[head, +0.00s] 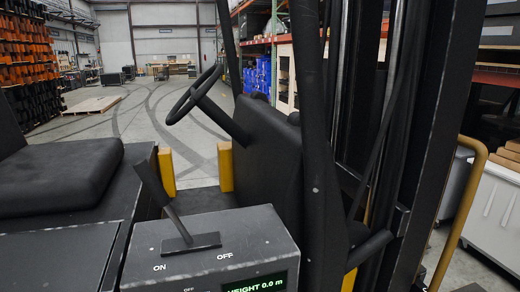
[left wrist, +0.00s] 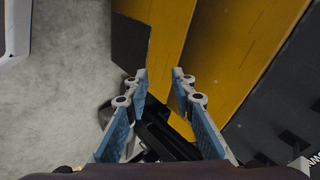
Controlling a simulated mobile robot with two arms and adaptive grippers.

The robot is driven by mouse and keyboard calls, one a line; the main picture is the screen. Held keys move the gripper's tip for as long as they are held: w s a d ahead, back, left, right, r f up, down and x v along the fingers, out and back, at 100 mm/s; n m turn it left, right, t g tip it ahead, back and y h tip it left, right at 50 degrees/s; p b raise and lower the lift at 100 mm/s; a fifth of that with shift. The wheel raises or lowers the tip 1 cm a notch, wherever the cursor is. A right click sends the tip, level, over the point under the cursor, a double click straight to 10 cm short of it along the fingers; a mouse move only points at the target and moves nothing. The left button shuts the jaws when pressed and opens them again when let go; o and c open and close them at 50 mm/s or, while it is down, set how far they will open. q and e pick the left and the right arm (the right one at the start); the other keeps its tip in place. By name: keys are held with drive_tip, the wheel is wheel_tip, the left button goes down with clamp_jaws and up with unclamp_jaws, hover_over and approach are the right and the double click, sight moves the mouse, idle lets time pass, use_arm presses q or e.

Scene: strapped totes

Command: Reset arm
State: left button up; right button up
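My left gripper (left wrist: 161,73) shows only in the left wrist view. Its two blue-padded fingers are apart with a clear gap between the tips, and nothing is held. Beyond them are a yellow panel (left wrist: 215,60) and a dark part (left wrist: 165,135) seen partly between the fingers. My right gripper is in neither view. In the head view, a dark control box (head: 215,250) bears a black lever (head: 163,205) that leans up and to the left, with ON and OFF labels at its base. A green display (head: 255,286) reads HEIGHT 0.0 m.
A black steering wheel (head: 195,93), a dark seat (head: 60,178) and a black mast (head: 385,110) surround the box. A white bin (head: 495,215) and a yellow rail (head: 462,215) stand at right. Grey floor (head: 150,115) lies open beyond, with a pallet (head: 92,105) at left.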

use_arm(q)
drive_tip(key=s+a+f+n+g, duration=0.4)
drive_tip(key=s+a+f, duration=0.4)
drive_tip(key=f, duration=0.5)
drive_tip(key=s+a+f+n+g, duration=0.4)
drive_tip(key=s+a+f+n, duration=0.2)
drive_tip(key=s+f, duration=0.7)
drive_tip(key=shift+s+a+f+h+b, duration=0.3)
drive_tip(key=shift+a+h+b, duration=0.15)
drive_tip(key=shift+a, duration=0.7)
